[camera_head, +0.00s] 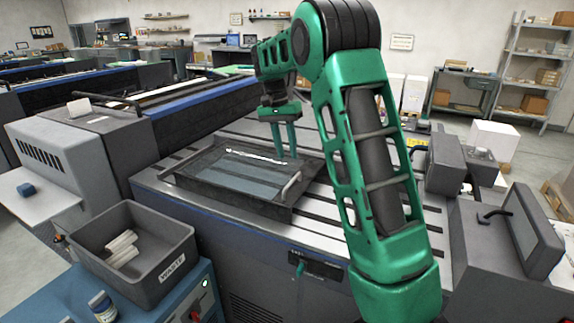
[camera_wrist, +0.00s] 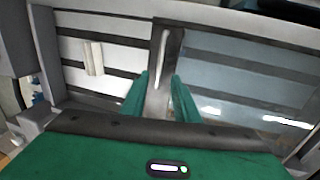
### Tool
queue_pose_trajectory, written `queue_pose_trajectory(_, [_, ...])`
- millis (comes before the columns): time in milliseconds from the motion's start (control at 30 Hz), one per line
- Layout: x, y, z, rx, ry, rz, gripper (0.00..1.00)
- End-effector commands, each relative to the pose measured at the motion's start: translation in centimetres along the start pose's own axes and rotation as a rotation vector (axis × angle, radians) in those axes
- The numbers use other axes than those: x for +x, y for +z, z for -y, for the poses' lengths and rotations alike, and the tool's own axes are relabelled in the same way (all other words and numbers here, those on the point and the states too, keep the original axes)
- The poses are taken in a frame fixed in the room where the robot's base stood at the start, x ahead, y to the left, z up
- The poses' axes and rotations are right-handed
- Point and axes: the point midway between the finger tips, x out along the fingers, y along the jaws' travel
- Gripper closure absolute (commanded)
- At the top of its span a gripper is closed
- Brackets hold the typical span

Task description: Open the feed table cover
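The feed table cover (camera_head: 235,178) is a dark-framed panel with a bluish see-through pane, lying flat on the slotted machine table. A pale bar handle (camera_head: 291,184) stands at its right edge. My gripper (camera_head: 285,155) points down above the cover's right side, with its two green fingers apart and nothing between them. In the wrist view the pane (camera_wrist: 235,80) fills the right side. The handle (camera_wrist: 163,55) lies just past the fingertips of my gripper (camera_wrist: 161,76), in line with the gap. I cannot tell how far above the handle they are.
A grey waste bin (camera_head: 165,262) with pale rolls in it stands at the front left, beside a small bottle (camera_head: 103,306). A grey machine housing (camera_head: 85,160) borders the table on the left. Dark grey blocks (camera_head: 447,165) stand right of the table. A small beige piece (camera_wrist: 94,58) lies left of the handle.

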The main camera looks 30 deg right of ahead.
Motion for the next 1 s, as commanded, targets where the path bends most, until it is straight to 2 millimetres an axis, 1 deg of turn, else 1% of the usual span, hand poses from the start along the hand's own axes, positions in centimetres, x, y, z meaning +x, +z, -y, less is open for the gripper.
queue_pose_trajectory(33, [-0.7, -0.1, 0.1, 0.001, 0.000, -0.001, 0.72])
queue_pose_trajectory(100, [-1.4, -0.1, 0.1, 0.000, 0.000, -0.001, 0.72])
queue_pose_trajectory(233, [-2.1, -0.1, 0.1, 0.000, 0.000, -0.001, 0.72])
queue_pose_trajectory(800, [-2.3, 0.0, -0.1, 0.000, 0.000, 0.000, 0.72])
queue_pose_trajectory(867, [-2.3, 0.1, -0.5, -0.002, -0.002, 0.000, 0.72])
queue_pose_trajectory(933, [-2.5, 0.4, -1.6, -0.010, -0.005, 0.000, 0.72])
queue_pose_trajectory(967, [-2.5, 0.6, -2.3, -0.017, -0.007, 0.000, 0.72])
queue_pose_trajectory(1000, [-2.6, 1.0, -3.4, -0.026, -0.011, 0.000, 0.72])
